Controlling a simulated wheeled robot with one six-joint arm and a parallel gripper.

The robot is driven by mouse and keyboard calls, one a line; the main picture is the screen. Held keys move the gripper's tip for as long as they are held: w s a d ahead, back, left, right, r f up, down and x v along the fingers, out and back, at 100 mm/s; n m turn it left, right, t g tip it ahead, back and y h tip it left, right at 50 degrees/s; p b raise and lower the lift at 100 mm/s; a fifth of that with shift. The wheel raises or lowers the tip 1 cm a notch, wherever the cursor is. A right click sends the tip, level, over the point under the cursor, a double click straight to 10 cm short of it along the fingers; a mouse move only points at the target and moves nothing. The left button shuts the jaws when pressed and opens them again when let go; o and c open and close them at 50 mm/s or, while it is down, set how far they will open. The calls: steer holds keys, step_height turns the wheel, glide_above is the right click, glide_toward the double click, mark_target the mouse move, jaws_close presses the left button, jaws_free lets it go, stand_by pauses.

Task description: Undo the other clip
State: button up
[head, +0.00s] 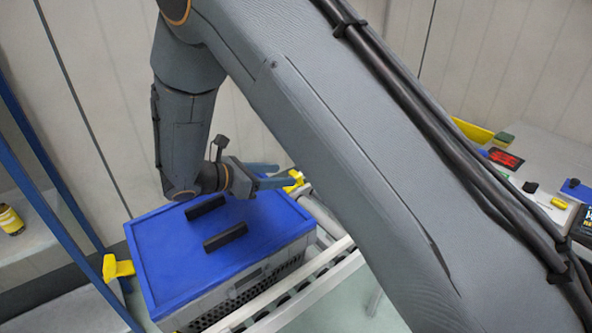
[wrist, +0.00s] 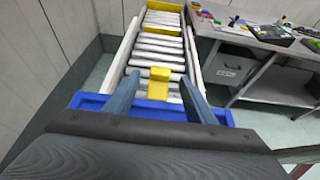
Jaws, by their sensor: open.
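A grey box with perforated sides (head: 255,285) has a blue lid (head: 165,245) with two black handles on top. One yellow clip (head: 118,267) sticks outward at the lid's left end. The other yellow clip (head: 294,178) is at the far right end, partly hidden by my gripper. It also shows in the wrist view (wrist: 158,84), at the blue lid's edge (wrist: 92,101). My gripper (head: 281,176) has blue fingers, which are open on either side of this clip in the wrist view (wrist: 160,80). I cannot tell whether they touch it.
The box stands on a roller conveyor (wrist: 155,48) with pale rails, and a yellow piece (wrist: 165,6) at its far end. A grey workbench (wrist: 262,42) with small items stands to the right. A blue frame post (head: 45,160) and a shelf with a yellow can (head: 10,219) are at the left.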

mark_target(295, 173)
steer(key=p+x, duration=0.2)
steer(key=x, duration=0.4)
steer(key=shift+w+d+f, duration=0.15)
steer(key=shift+w+d, duration=0.05)
steer(key=shift+d, duration=0.15)
steer(key=shift+c, duration=0.4)
steer(key=c, duration=1)
steer(key=shift+o, duration=0.2)
steer(key=shift+s+a+t+h+b, duration=0.1)
steer(key=shift+a+t+h+b, duration=0.35)
steer(key=shift+b, duration=0.65)
steer(key=shift+s+r+t+h+b, duration=0.2)
steer(key=shift+t+h+b, duration=0.15)
steer(key=shift+h+b, duration=0.3)
steer(key=shift+r, duration=0.2)
steer(key=o, duration=1)
steer(key=shift+o, duration=0.2)
steer(key=shift+a, duration=0.1)
